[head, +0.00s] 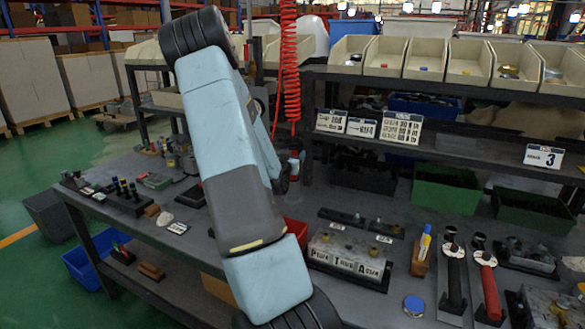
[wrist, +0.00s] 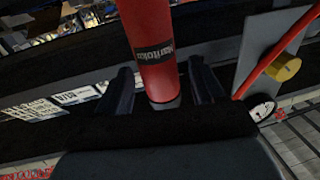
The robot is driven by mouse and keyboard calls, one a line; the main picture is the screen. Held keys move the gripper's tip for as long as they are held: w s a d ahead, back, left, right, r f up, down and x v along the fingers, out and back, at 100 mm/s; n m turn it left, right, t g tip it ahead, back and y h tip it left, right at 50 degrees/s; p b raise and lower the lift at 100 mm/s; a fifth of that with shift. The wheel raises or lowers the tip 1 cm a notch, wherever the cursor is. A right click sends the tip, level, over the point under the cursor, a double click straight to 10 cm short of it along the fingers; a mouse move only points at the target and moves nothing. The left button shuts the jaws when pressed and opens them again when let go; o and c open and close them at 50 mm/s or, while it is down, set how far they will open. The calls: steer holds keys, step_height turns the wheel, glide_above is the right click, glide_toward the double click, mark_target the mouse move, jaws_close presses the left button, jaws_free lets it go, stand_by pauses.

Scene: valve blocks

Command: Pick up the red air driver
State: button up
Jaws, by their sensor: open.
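The red air driver (wrist: 153,40) is a red cylinder with a dark label in the wrist view. It stands between the two fingers of my gripper (wrist: 161,70), which are open with one on each side and dark gaps beside the body. In the head view, a small red part of the driver (head: 295,160) shows below the coiled red hose (head: 291,65), beside my arm. My arm hides much of that spot, and the driver's lower end is hidden in the wrist view.
A workbench (head: 150,225) with valve blocks (head: 348,255) and small tools lies below. A shelf with beige bins (head: 425,58) and green bins (head: 447,188) stands behind. In the wrist view, a grey plate (wrist: 262,40) with a yellow knob (wrist: 283,68) is close on the right.

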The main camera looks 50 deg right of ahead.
steer(key=shift+w+d, duration=0.25)
steer(key=shift+d, duration=0.3)
steer(key=shift+c, duration=0.3)
steer(key=shift+r, duration=0.1)
jaws_close()
